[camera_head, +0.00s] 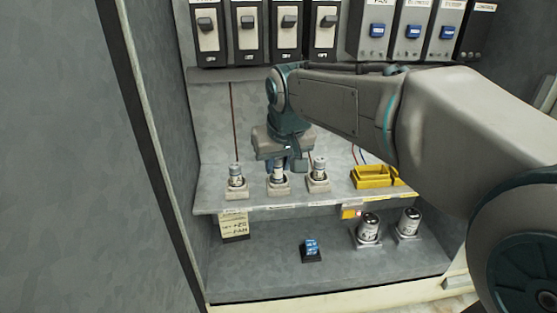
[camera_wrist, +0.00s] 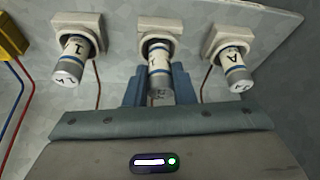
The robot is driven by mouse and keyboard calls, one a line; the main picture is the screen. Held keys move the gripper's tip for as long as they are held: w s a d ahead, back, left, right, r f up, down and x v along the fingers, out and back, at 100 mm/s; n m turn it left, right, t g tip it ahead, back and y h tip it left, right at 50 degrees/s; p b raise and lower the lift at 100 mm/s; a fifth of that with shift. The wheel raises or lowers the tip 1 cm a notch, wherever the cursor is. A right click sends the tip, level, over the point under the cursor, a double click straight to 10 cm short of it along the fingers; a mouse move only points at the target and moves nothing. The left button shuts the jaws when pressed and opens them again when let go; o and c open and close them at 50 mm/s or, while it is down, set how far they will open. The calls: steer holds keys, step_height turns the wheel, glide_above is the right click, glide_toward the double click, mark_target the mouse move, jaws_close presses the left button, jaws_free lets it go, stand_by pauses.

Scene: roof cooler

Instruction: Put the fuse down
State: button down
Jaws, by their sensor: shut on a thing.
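My gripper (camera_head: 286,164) points down at the shelf and is shut on the middle fuse (camera_head: 279,174), a white and silver cylinder with dark marks. In the wrist view the same fuse (camera_wrist: 159,66) stands between my blue fingers (camera_wrist: 160,88). Its lower end is at the pale square middle socket (camera_wrist: 150,24); I cannot tell if it is fully seated. A fuse (camera_head: 236,176) stands in the left socket and another (camera_head: 319,170) in the right socket.
A yellow tray (camera_head: 376,182) sits right of the sockets on the shelf (camera_head: 275,205). Below are two silver cylinders (camera_head: 369,227) (camera_head: 409,222), a small blue block (camera_head: 311,248) and a handwritten note (camera_head: 234,224). Switches (camera_head: 247,30) line the wall above.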

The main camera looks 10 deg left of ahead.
steer(key=shift+f, duration=0.15)
steer(key=c, duration=1.2)
jaws_free()
steer(key=shift+c, duration=0.2)
steer(key=b+v, duration=0.1)
steer(key=v, duration=1.1)
steer(key=s+d+f+m+h, duration=0.1)
steer(key=s+d+f+m, duration=0.1)
steer(key=s+d+f, duration=0.4)
steer(key=s+d+f+m+h, duration=0.1)
steer(key=s+d+f+m, duration=0.2)
steer(key=s+d+f, duration=0.4)
steer(key=d+f, duration=0.7)
steer(key=shift+s+d+f+g, duration=0.15)
steer(key=shift+s+d+g, duration=0.15)
